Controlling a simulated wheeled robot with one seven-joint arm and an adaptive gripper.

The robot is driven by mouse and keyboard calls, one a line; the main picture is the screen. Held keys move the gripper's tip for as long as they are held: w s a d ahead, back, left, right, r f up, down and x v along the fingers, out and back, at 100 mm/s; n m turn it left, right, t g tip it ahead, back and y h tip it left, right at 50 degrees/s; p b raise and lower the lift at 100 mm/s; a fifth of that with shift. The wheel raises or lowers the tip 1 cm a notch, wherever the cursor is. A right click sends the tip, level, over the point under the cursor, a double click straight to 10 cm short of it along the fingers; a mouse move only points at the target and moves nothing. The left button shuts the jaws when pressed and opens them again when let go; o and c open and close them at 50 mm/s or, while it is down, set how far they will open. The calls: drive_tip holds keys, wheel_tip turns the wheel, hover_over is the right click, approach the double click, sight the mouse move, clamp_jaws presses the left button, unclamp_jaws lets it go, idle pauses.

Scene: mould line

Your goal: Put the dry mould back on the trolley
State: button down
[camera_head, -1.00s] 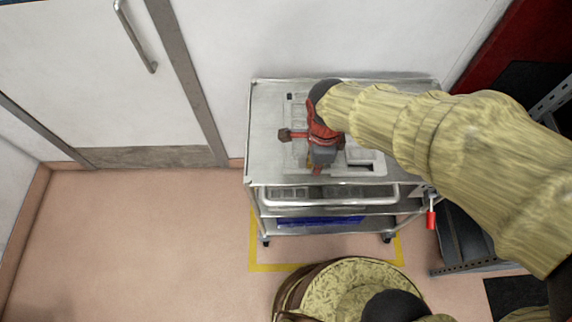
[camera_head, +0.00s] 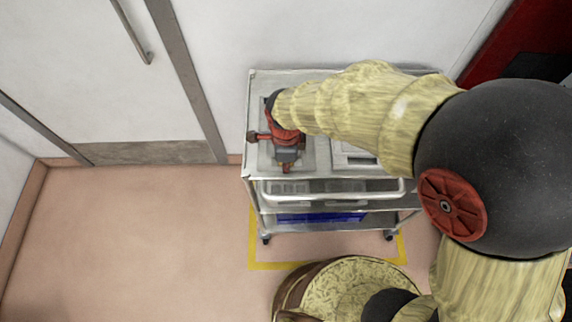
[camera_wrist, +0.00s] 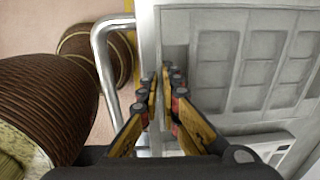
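A grey mould with rows of rectangular hollows (camera_wrist: 245,75) lies close below my gripper in the wrist view. In the head view it is mostly hidden by my gripper and arm on the trolley's top shelf. My gripper (camera_head: 287,160) is low over the left part of the metal trolley (camera_head: 258,90). In the wrist view its fingertips (camera_wrist: 163,82) are close together over the mould's rim. Whether the rim is between them is unclear. A paler, recessed piece (camera_head: 355,156) is right of the gripper on the same shelf; its edge also shows at lower right in the wrist view (camera_wrist: 270,146).
The trolley's front rail (camera_head: 330,190) runs close to my gripper and shows in the wrist view (camera_wrist: 108,70). Lower shelves hold grey trays and a blue item (camera_head: 320,218). A white wall stands close behind. Floor at the left is clear.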

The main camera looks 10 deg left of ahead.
drive_tip(key=shift+f, duration=0.1)
drive_tip(key=c, duration=2)
unclamp_jaws()
drive_tip(key=shift+c, duration=0.2)
wheel_tip(320, 180, up, 12)
drive_tip(key=p, duration=0.3)
drive_tip(key=shift+s+r, duration=0.2)
drive_tip(key=shift+s, duration=0.05)
drive_tip(key=shift+d, duration=0.1)
